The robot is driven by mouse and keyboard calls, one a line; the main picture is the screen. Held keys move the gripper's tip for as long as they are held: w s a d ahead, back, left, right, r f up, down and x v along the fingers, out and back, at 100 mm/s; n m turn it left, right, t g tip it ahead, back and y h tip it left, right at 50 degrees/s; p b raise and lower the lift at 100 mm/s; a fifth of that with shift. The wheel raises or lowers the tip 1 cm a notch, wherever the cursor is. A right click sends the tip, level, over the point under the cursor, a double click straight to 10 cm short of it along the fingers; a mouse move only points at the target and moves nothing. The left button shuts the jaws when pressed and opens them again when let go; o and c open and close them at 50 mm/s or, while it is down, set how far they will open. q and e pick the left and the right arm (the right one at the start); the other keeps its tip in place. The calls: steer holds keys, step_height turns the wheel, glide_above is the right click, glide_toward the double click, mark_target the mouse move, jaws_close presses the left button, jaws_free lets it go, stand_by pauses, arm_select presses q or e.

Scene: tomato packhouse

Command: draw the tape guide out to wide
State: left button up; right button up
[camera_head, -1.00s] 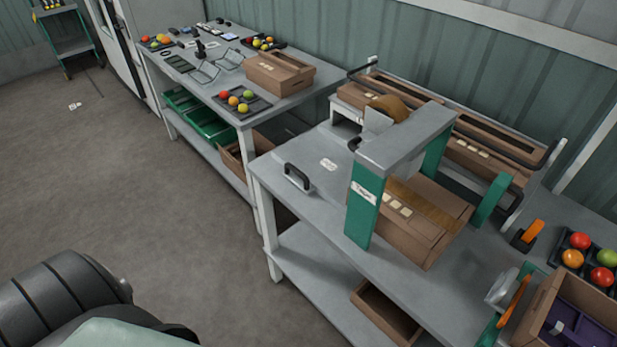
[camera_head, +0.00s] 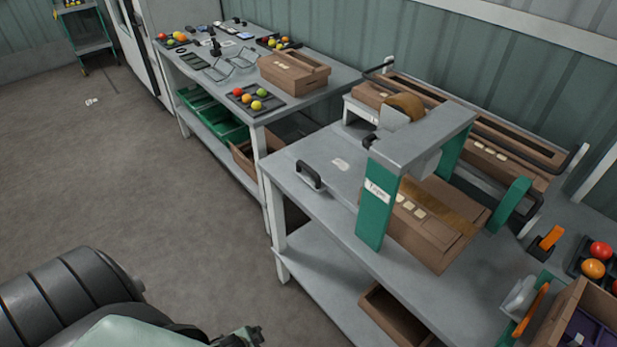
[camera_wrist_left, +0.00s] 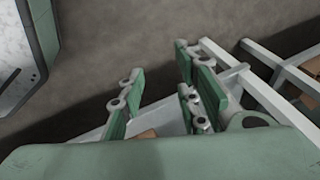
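The tape machine (camera_head: 376,205) is a green and grey arch labelled "Tape" on the right-hand table. A closed brown carton (camera_head: 425,240) with tape along its top lies under it, and a tape roll (camera_head: 405,106) sits behind. A green upright plate (camera_head: 511,204) stands to the right of the carton. I cannot tell which part is the tape guide. A black handle (camera_head: 309,176) stands at the table's left end. My left gripper (camera_head: 243,338) just shows at the bottom edge, apart from the table. In the left wrist view its green fingers (camera_wrist_left: 160,90) are spread and empty. My right gripper is not in view.
The grey table (camera_head: 330,215) has a lower shelf with an open carton (camera_head: 392,315). An orange-handled tool (camera_head: 535,312) and a carton (camera_head: 570,310) are at the right. Another table (camera_head: 340,82) with trays stands behind.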

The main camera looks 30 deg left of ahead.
arm_select(q)
steer(key=w+a+r+m+t+y+b, duration=0.1)
steer(key=w+a+r+t, duration=0.15)
steer(key=w+r, duration=0.35)
steer(key=w+a+r+m+t+b, duration=0.1)
steer(key=w+a+r+m, duration=0.2)
steer(key=w, duration=0.5)
steer(key=m+t+b, duration=0.4)
steer(key=m+t, duration=0.4)
glide_toward(306, 170)
steer(key=w, duration=0.2)
steer(key=shift+h, duration=0.4)
steer(key=shift+a+p+x, duration=0.15)
steer(key=shift+x, duration=1.75)
steer(key=shift+a+p+x, duration=0.15)
steer(key=shift+x, duration=1.7)
steer(key=shift+s+f, duration=0.1)
steer(key=shift+f, duration=0.1)
jaws_close()
